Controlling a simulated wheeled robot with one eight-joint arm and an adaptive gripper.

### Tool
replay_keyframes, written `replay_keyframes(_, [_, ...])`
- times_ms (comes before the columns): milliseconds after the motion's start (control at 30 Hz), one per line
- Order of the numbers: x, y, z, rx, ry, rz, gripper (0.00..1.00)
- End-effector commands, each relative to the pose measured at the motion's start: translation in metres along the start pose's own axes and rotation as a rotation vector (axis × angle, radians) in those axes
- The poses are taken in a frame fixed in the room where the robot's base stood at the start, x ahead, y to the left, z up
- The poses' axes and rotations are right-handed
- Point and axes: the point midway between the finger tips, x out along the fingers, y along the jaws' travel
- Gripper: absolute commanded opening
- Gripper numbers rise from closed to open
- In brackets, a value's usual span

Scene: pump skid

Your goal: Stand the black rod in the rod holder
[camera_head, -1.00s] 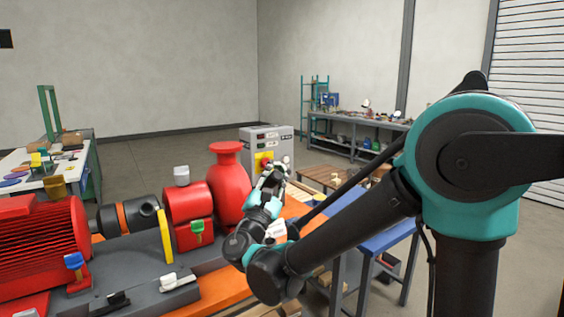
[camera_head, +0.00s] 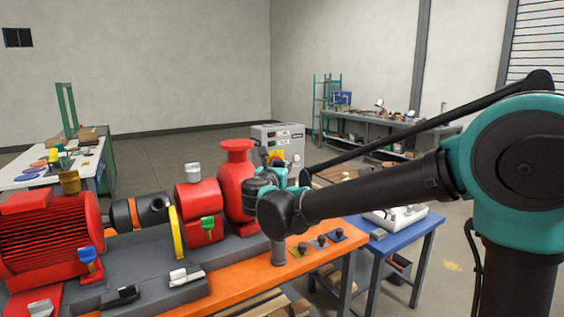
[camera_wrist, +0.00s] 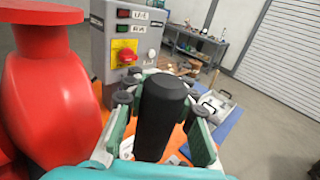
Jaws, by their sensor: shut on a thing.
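A thick black rod (camera_wrist: 160,118) stands between the fingers of my gripper (camera_wrist: 163,98) in the wrist view. My gripper is shut on it. In the head view my wrist and forearm largely hide the gripper and rod, beside the red pump flange and in front of the grey control box. A short grey upright cylinder (camera_head: 278,252) stands on the orange bench below my wrist. It may be the rod holder, but I cannot tell for sure.
The red pump (camera_head: 237,185) is close on the gripper's left. The grey control box (camera_wrist: 128,45) with a red knob is just beyond. Several small knobbed plates (camera_head: 319,242) lie along the orange bench (camera_head: 235,284). A blue table (camera_head: 412,233) carries a white tray (camera_head: 394,217).

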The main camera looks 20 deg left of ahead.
Motion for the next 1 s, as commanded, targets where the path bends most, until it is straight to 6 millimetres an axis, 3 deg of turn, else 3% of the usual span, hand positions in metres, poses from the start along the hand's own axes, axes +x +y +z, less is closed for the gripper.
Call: replay_keyframes(1000, [0.000,0.000,-0.072,0.000,-0.001,0.000,0.00])
